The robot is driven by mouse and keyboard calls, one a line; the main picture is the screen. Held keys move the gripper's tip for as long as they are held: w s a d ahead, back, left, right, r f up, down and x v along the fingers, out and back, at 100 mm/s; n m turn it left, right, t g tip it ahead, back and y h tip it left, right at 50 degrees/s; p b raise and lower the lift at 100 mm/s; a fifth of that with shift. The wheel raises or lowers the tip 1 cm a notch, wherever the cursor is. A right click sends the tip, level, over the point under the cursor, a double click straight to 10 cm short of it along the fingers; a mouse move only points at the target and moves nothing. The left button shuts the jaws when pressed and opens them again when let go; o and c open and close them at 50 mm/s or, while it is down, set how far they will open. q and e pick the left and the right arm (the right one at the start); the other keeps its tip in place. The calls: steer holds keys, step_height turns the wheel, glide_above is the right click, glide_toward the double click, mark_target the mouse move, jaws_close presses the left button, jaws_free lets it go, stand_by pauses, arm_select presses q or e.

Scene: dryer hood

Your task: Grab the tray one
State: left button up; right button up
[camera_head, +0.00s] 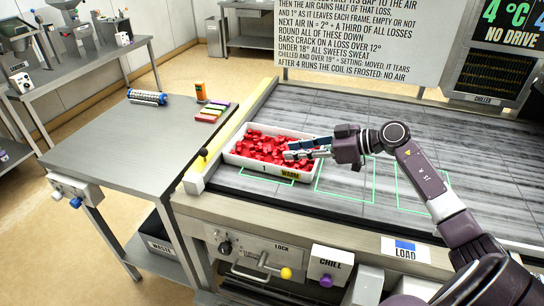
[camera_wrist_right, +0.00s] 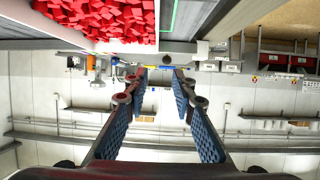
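Tray one (camera_head: 250,164) is a white tray full of red sweets (camera_head: 262,145), marked "1" and "WARM" on its front. It sits on the grey belt at the left end, over a green outlined frame. My right gripper (camera_head: 288,151) reaches in from the right, with its fingertips overlapping the tray's right part in the head view. In the right wrist view my right gripper (camera_wrist_right: 160,72) is open, with nothing between its blue-padded fingers. The tray (camera_wrist_right: 52,27) shows there at the upper left, outside the fingers. My left gripper is not in view.
Empty green frames mark the belt (camera_head: 345,200) right of the tray. A yellow-edged rail (camera_head: 224,143) with a black knob bounds its left end. A steel table (camera_head: 130,125) stands left. A sign board (camera_head: 360,40) stands behind. LOCK and CHILL controls (camera_head: 328,265) are in front.

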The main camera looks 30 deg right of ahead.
mark_target(271, 162)
steer(key=f+b, duration=0.3)
steer(key=f, duration=0.1)
steer(key=shift+w, duration=0.25)
steer(key=shift+w+f, duration=0.1)
steer(key=shift+f, duration=0.1)
steer(key=shift+p+x, duration=0.3)
steer(key=shift+x, duration=0.7)
steer(key=p+x, duration=0.1)
steer(key=x, duration=0.3)
steer(key=shift+w+a, duration=0.15)
steer(key=shift+w, duration=0.25)
steer(key=shift+w+a+f, duration=0.25)
steer(key=shift+w, duration=0.05)
jaws_close()
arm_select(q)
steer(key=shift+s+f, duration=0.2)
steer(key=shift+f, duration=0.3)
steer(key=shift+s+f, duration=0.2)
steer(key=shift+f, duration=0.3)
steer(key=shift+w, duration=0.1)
arm_select(e)
steer(key=shift+r, duration=0.2)
